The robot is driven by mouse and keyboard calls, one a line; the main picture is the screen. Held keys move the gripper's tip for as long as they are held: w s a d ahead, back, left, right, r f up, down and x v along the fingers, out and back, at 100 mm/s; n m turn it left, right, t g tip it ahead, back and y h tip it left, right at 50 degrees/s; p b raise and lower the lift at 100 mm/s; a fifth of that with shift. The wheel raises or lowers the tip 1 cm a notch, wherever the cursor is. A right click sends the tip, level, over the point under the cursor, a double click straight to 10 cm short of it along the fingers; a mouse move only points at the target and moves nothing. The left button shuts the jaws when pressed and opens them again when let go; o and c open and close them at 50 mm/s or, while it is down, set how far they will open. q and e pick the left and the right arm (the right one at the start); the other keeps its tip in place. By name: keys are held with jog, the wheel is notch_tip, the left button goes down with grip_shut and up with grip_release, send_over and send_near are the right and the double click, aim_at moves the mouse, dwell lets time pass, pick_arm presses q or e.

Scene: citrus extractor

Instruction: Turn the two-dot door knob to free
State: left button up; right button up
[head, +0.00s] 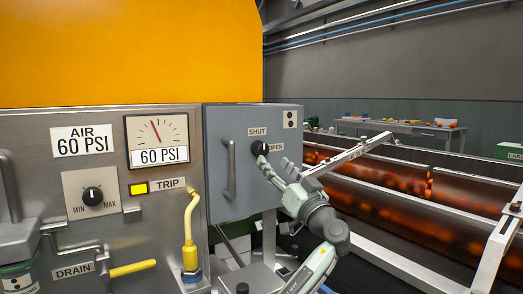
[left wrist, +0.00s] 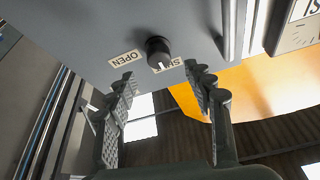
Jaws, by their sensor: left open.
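The two-dot door knob (head: 260,147) is a round black knob on the grey cabinet door (head: 225,125). A plate with two black dots (head: 290,119) is above and to its right. The label SHUT is above the knob and OPEN to its right. In the left wrist view, the white mark on the knob (left wrist: 158,48) is on the SHUT side. My left gripper (head: 276,167) is open and empty, just below and in front of the knob. In the left wrist view, its fingers (left wrist: 158,74) are spread, with the knob between and beyond the tips. My right gripper is out of view.
A vertical door handle (head: 229,168) stands left of the knob. A yellow lever (head: 189,245) and a panel with gauge (head: 157,142) are further left. To the right, a conveyor with metal rails (head: 400,185) runs past orange-lit rollers.

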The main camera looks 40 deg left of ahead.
aim_at(264, 151)
pick_arm(q)
jog(key=p+x, duration=0.1)
jog(key=x, duration=0.4)
jog(key=shift+w+a+r, duration=0.1)
jog(key=shift+a, duration=0.05)
jog(key=shift+w+a+r, duration=0.15)
jog(key=shift+w+a, duration=0.2)
jog(key=shift+a, duration=0.25)
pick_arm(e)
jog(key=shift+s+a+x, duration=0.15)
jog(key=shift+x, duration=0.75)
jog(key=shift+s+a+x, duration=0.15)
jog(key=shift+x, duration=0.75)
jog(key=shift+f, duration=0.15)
pick_arm(q)
jog(key=c, duration=1.2)
jog(key=shift+o, duration=0.2)
